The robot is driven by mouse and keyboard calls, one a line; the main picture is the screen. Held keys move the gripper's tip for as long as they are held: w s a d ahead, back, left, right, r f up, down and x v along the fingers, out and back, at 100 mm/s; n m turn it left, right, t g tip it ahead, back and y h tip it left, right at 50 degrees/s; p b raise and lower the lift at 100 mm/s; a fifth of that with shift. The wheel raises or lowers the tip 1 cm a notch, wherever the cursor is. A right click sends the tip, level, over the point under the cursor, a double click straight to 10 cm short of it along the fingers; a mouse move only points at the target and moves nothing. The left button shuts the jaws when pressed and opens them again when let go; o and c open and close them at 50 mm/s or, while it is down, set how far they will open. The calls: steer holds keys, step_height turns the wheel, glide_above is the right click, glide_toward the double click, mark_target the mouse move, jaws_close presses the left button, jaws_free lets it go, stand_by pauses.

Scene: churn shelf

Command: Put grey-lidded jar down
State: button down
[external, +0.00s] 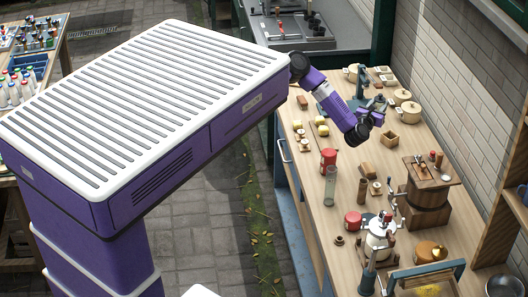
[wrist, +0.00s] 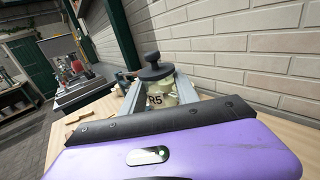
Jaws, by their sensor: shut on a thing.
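The grey-lidded jar (wrist: 158,96) shows in the wrist view, pale greenish with a dark "R5" mark and a dark grey knobbed lid (wrist: 153,71). It stands roughly upright between the two grey fingers of my gripper (wrist: 160,90), which is shut on it. The lower part of the jar is hidden behind my gripper body. In the external view my gripper (external: 377,104) is over the far half of the wooden worktop (external: 350,215). The jar is too small and covered to make out clearly there. I cannot tell whether its base touches the worktop.
A small open wooden box (external: 390,139) is just in front of my gripper, and lidded round pots (external: 410,111) are to its right. A red canister (external: 328,159), a tall glass cylinder (external: 330,186) and a wooden churn (external: 428,212) stand nearer. A brick wall (external: 453,105) borders the right.

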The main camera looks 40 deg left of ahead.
steer(key=s+a+r+n+g+y, duration=0.1)
steer(key=s+a+n+y, duration=0.15)
steer(key=a+y, duration=0.35)
steer(key=shift+n+h, duration=0.45)
steer(key=shift+h, duration=0.05)
steer(key=f, duration=1.2)
steer(key=a+f, duration=0.1)
steer(key=f, duration=0.6)
steer(key=shift+w+a+f, duration=0.1)
steer(key=shift+w, duration=0.3)
steer(key=shift+f, duration=0.15)
steer(key=c, duration=0.9)
jaws_free()
steer(key=shift+s, duration=0.15)
steer(key=v, duration=0.4)
steer(key=shift+s+d, duration=0.15)
steer(key=shift+d, duration=0.05)
step_height(320, 180, up, 8)
steer(key=shift+f, duration=0.25)
